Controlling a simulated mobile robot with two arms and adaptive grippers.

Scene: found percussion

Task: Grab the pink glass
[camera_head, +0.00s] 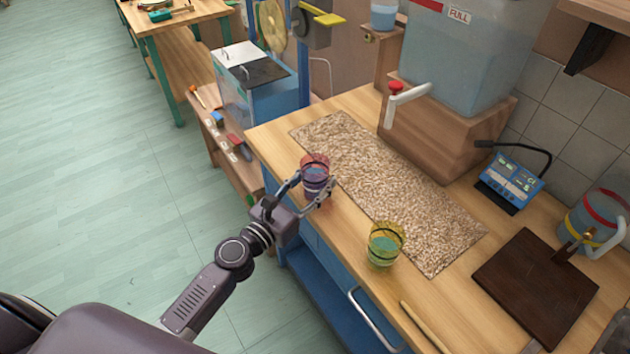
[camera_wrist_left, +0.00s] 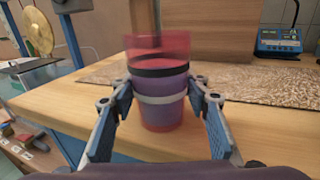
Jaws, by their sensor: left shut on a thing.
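The pink glass (camera_head: 315,170) is see-through, with dark and pale bands and bluish contents. It is upright at the left front edge of the wooden counter. My left gripper (camera_head: 317,191) is shut on it, a finger on each side. In the left wrist view the pink glass (camera_wrist_left: 160,85) stands between the two fingers (camera_wrist_left: 160,98), which press on its middle. Its base appears at the counter top; I cannot tell whether it is lifted. My right gripper is not in view.
A yellow-green glass (camera_head: 385,245) stands to the right on the counter. A speckled mat (camera_head: 400,200) lies behind both glasses. A large water tank (camera_head: 465,60) with a tap is at the back. A dark board (camera_head: 535,285) and a wooden stick (camera_head: 425,327) lie at the right.

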